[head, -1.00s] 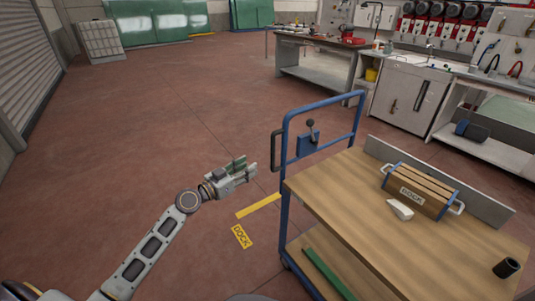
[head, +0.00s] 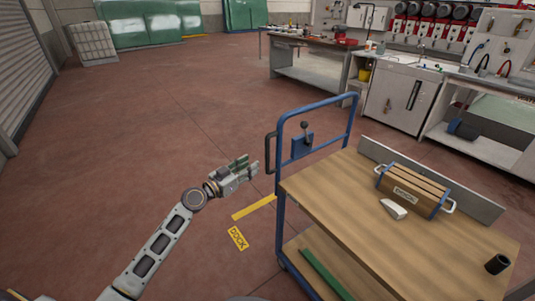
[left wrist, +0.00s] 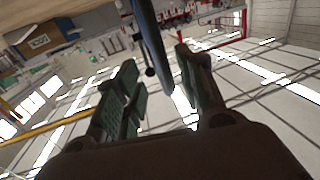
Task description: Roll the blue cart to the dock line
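The blue cart (head: 279,215) stands at the right of the head view, with an upright blue push frame, wooden decks and a dark side grip (head: 270,153). My left gripper (head: 254,168) is open and empty, just left of that grip, with a small gap apparent. In the left wrist view, a blue bar (left wrist: 150,45) shows between and beyond the spread green-padded fingers (left wrist: 158,72). The yellow dock line (head: 254,208) lies on the floor left of the cart and meets its frame in the picture. A yellow DOCK label (head: 237,238) lies below it. My right gripper is out of view.
A wooden block box (head: 415,190), a pale wedge (head: 393,210) and a black cup (head: 497,264) are on the cart's top deck. A green strip (head: 325,275) lies on the lower deck. A workbench (head: 310,75) stands behind. The floor at left is clear.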

